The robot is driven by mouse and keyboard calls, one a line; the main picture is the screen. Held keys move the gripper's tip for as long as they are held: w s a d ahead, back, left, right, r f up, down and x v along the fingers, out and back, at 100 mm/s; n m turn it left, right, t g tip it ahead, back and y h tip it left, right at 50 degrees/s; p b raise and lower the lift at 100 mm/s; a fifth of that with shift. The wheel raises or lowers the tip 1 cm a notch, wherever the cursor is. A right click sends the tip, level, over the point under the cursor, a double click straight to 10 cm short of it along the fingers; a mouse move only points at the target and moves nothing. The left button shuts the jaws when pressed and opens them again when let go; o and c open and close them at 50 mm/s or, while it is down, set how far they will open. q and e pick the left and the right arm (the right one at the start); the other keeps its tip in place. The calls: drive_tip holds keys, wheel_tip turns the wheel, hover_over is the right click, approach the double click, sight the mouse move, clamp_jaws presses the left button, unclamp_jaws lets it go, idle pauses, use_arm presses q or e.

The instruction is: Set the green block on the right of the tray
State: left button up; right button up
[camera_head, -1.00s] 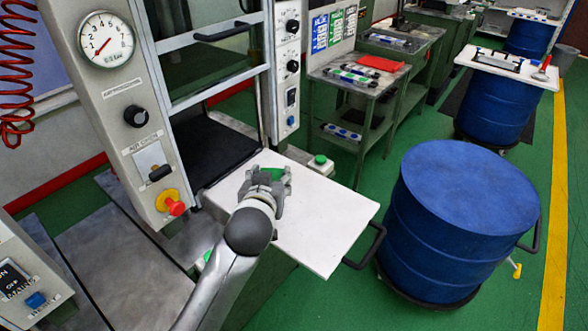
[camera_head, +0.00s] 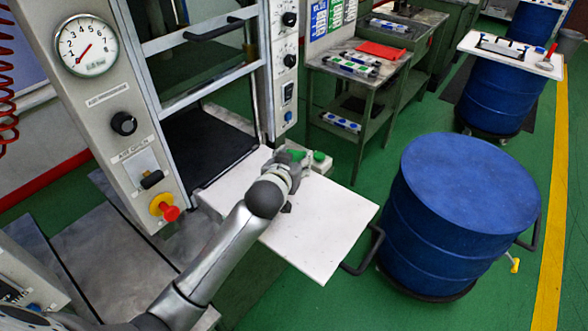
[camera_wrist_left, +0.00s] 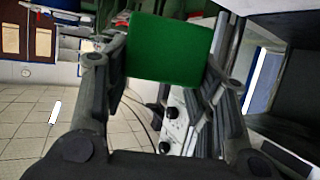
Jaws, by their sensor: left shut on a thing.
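The green block (camera_wrist_left: 170,50) is between the fingers of my left gripper (camera_wrist_left: 165,85) and fills the top middle of the left wrist view. In the head view my left gripper (camera_head: 294,164) is shut on the green block (camera_head: 291,155), of which only a small part shows. The white tray (camera_head: 325,225) sticks out from the press, and the gripper is above its far right edge. I cannot tell how high the block is above the tray. My right gripper is not in view.
A small box with a green button (camera_head: 319,157) stands just beyond the tray's far right edge, close to the gripper. A blue drum (camera_head: 455,220) stands to the right. The press frame (camera_head: 130,110) rises at left. The near part of the tray is bare.

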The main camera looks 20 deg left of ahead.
use_arm(q)
drive_tip(key=w+f, duration=0.2)
drive_tip(key=w+a+f, duration=0.1)
drive_tip(key=f, duration=0.1)
drive_tip(key=shift+w+f, duration=0.3)
drive_tip(key=shift+w, duration=0.1)
wheel_tip(320, 180, down, 3)
drive_tip(key=shift+r+p, duration=0.15)
drive_tip(key=shift+p, duration=0.6)
drive_tip(key=shift+f, duration=0.2)
drive_tip(key=shift+f, duration=0.15)
drive_tip(key=o, duration=1.6)
drive_tip(key=shift+s+f, duration=0.1)
drive_tip(key=b+v, duration=0.1)
drive_tip(key=v, duration=1.1)
drive_tip(key=shift+a+r, duration=0.1)
drive_tip(key=shift+r, duration=0.1)
